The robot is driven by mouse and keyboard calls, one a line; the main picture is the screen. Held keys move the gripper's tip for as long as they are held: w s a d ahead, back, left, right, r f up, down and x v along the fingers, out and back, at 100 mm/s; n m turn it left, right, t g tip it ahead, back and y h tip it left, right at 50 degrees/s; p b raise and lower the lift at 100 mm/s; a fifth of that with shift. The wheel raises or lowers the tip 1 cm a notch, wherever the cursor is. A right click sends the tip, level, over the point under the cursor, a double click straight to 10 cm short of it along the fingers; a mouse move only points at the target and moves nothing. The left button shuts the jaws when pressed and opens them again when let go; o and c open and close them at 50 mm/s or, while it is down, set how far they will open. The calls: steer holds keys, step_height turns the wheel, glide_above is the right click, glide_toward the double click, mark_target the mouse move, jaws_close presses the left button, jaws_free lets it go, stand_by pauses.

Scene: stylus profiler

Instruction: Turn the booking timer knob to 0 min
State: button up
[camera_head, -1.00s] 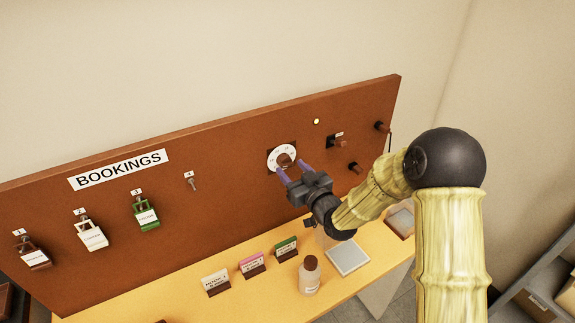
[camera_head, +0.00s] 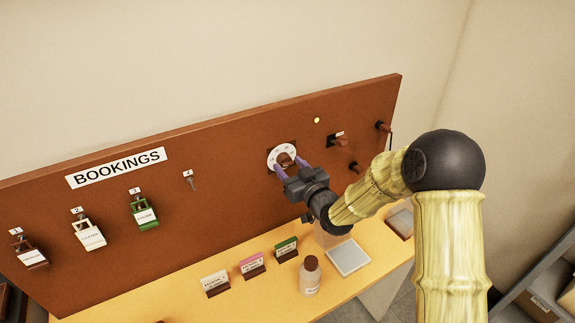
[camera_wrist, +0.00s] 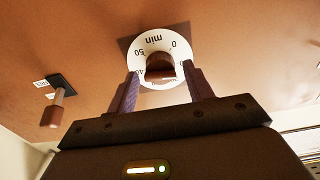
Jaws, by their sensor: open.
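The booking timer knob (camera_head: 285,159) is a brown knob on a round white dial (camera_head: 274,154) fixed to the brown board. In the wrist view the knob (camera_wrist: 160,66) sits at the middle of the dial (camera_wrist: 146,44), which shows upside-down "min", "50" and "0". The rest of the scale is partly hidden by the knob and fingers, and I cannot tell the setting. My gripper (camera_head: 291,170) is open, with its purple fingers either side of the knob. In the wrist view the fingers (camera_wrist: 162,90) stand apart from the knob, with gaps visible.
A switch-like lever (camera_head: 339,141) and dark pegs (camera_head: 382,127) are right of the dial. A small lit lamp (camera_head: 317,120) is above. Below, the yellow shelf (camera_head: 262,301) holds card stands (camera_head: 252,266), a bottle (camera_head: 310,277) and a pale square pad (camera_head: 347,257). Padlocks (camera_head: 145,214) hang at left.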

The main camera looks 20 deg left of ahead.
steer(key=c, duration=0.9)
steer(key=n+b, duration=0.5)
steer(key=b, duration=0.2)
steer(key=shift+n, duration=0.3)
steer(key=shift+c, duration=0.2)
steer(key=shift+b, duration=0.35)
